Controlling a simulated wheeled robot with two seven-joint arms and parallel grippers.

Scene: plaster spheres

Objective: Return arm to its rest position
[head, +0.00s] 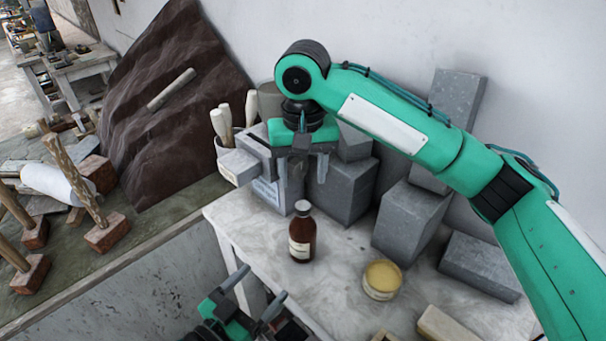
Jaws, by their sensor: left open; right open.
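My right arm, green with black joints, reaches in from the right over the table. Its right gripper (291,177) points down in front of grey blocks, open, with nothing seen between its fingers. My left gripper (257,297) shows at the bottom, below the table's front edge. It is open, its two grey fingers apart and empty, and most of its arm is out of view. A brown bottle (301,236) with a pale label stands upright on the table, below the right gripper and apart from it.
The white table (335,279) also holds a round tub with yellow content (382,279) and several grey stone blocks (410,222). A white pot of tools (224,140) stands behind.

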